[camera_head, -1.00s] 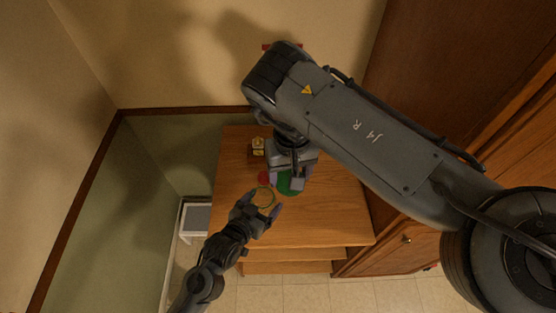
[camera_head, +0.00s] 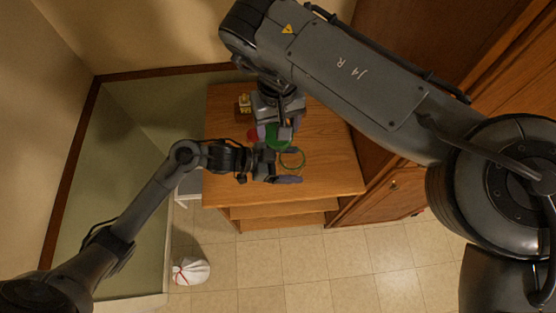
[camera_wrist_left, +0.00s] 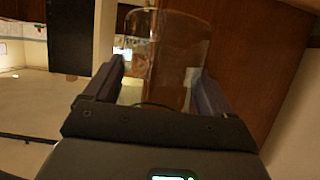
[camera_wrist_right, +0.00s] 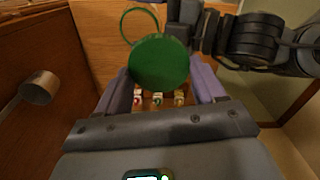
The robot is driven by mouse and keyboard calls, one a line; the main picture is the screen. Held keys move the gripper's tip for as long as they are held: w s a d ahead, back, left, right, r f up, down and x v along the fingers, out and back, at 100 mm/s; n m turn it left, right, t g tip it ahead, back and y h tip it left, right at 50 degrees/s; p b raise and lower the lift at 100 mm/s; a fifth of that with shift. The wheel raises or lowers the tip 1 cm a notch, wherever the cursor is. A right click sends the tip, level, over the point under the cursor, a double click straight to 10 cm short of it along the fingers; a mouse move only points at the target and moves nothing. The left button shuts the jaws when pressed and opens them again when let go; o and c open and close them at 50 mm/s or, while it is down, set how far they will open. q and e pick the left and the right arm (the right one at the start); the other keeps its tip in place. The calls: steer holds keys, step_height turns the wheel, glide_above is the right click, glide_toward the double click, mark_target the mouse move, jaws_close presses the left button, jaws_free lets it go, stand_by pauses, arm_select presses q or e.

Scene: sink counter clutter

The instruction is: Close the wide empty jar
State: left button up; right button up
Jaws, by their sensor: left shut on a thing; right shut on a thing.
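The wide jar is clear glass; in the head view its greenish rim (camera_head: 292,160) shows as a thin ring, open at the top. My left gripper (camera_head: 284,166) is shut on the jar. The left wrist view shows the clear jar wall (camera_wrist_left: 165,55) between the fingers, with nothing visible inside. My right gripper (camera_head: 279,127) is shut on a round green lid (camera_head: 277,138). In the right wrist view the lid (camera_wrist_right: 158,62) fills the space between the fingers, and the jar rim (camera_wrist_right: 139,26) shows beyond it. The lid is beside the rim, not over it.
A wooden counter (camera_head: 325,165) lies below both grippers, clear on its right side. A small red thing (camera_head: 252,133) is left of the lid. Several small jars (camera_head: 244,103) stand at the back left. Wooden cabinets (camera_head: 400,190) rise on the right.

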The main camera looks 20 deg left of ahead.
mark_target(304, 165)
arm_select(q)
steer(key=shift+w+d+r+m+g+h, duration=0.1)
steer(key=shift+d+r+m+g+h, duration=0.15)
steer(key=shift+d+m+g, duration=0.55)
steer(key=shift+w+d+r+m+g+h, duration=0.1)
steer(key=shift+d+m+g+h, duration=0.25)
steer(key=shift+d+m+g, duration=0.45)
steer(key=shift+w+d+r+m+g+h, duration=0.1)
steer(key=shift+d+r+m+g+h, duration=0.15)
steer(key=shift+d+m+g, duration=0.5)
steer(key=shift+a+g, duration=0.2)
steer(key=shift+g, duration=0.05)
